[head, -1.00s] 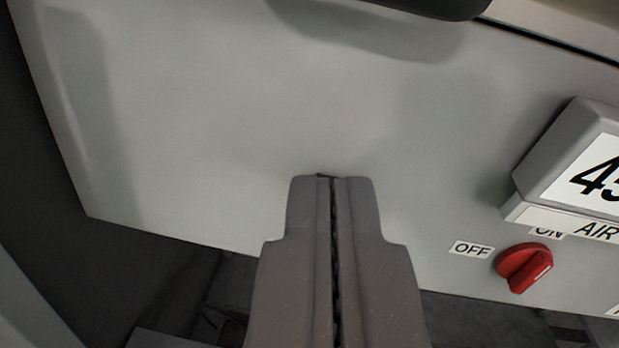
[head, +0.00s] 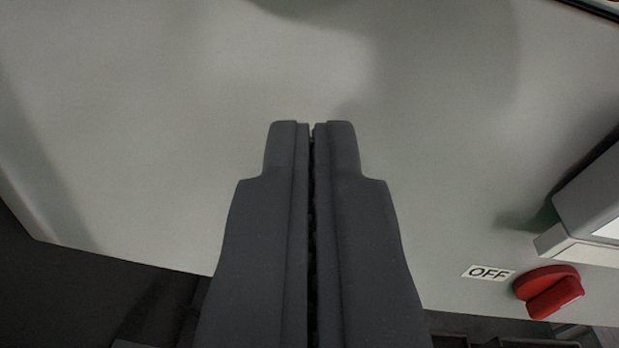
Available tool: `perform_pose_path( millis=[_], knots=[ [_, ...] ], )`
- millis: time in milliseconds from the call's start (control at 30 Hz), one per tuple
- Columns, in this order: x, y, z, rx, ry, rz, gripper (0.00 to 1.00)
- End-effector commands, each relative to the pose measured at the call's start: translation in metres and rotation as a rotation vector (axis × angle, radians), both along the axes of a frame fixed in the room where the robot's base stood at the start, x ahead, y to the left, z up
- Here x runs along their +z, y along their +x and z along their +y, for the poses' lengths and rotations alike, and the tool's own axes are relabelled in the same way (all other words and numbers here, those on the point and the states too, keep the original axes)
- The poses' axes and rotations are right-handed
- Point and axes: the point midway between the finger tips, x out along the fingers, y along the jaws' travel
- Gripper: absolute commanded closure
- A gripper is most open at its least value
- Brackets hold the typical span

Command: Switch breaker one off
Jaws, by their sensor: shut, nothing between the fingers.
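My gripper (head: 312,130) is shut and empty, in the middle of the head view, in front of a bare part of the grey panel (head: 180,130). I cannot tell whether its tips touch the panel. A red rotary knob (head: 548,290) is on the panel at the lower right, apart from my gripper. A white label reading OFF (head: 488,272) is to the left of the knob. No label naming breaker one shows, and I cannot tell whether this knob is that breaker.
A grey box (head: 590,205) sticks out from the panel at the right edge, above the knob, and is partly cut off. The panel's lower edge runs behind my gripper, with dark space below it. The panel's left and middle are clear.

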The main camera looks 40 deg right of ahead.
Motion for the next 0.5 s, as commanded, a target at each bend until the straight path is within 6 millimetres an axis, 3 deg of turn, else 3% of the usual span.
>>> perform_pose_path(
  millis=[267,500],
  knots=[
    [-0.001,0.029,-0.014,0.0,0.0,0.003,1.0],
    [-0.021,0.021,-0.013,-0.001,0.001,0.003,1.0]
  ],
)
